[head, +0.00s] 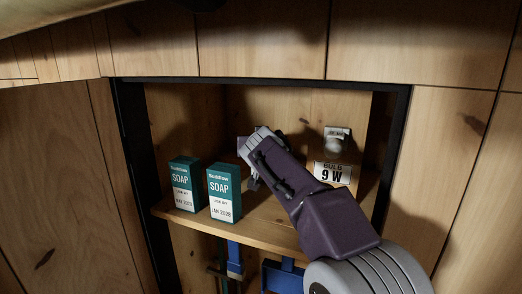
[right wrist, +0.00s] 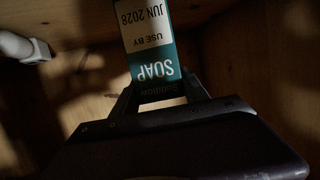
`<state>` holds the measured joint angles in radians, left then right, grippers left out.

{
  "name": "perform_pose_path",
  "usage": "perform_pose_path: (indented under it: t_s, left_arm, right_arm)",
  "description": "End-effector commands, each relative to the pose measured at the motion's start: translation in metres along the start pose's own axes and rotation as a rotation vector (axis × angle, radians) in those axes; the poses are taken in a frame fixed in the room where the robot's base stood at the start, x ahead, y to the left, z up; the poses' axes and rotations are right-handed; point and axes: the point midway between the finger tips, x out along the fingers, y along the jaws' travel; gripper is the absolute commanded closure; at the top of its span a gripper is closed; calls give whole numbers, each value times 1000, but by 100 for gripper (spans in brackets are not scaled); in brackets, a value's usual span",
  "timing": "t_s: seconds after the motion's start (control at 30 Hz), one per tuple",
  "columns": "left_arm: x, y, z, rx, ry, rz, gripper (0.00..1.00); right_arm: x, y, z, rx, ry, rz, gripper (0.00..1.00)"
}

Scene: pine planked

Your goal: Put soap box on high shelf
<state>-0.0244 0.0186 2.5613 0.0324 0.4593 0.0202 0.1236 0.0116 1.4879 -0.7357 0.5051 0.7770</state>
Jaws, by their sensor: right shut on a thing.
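My right gripper (right wrist: 158,88) is shut on a teal and white soap box (right wrist: 150,40) marked JUN 2028. The box shows upside down in the right wrist view, with its SOAP end between the fingers. In the head view my right arm reaches into the shelf niche and hides the held box. Two other soap boxes stand upright on the wooden shelf (head: 268,229): one marked MAY 2028 (head: 185,184) at the left, and one that reads JAN 2028 (head: 224,192) beside my gripper. I cannot tell whether the held box touches the shelf. My left gripper is not in view.
A dark frame (head: 143,180) edges the opening. Blue items (head: 235,262) show below the shelf.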

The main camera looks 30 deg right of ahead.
Motion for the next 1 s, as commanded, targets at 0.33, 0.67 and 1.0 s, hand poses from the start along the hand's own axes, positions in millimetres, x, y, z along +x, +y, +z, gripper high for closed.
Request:
perform_pose_path:
  t_s: [0.33, 0.67, 1.0]
  left_arm:
    - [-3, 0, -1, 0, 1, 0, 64]
    - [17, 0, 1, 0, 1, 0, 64]
    - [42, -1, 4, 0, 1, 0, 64]
  right_arm:
    - [0, 0, -3, 0, 0, 0, 26]
    - [-34, -1, 2, 2, 5, -4, 26]
    - [-110, -1, -1, 0, 3, -3, 26]
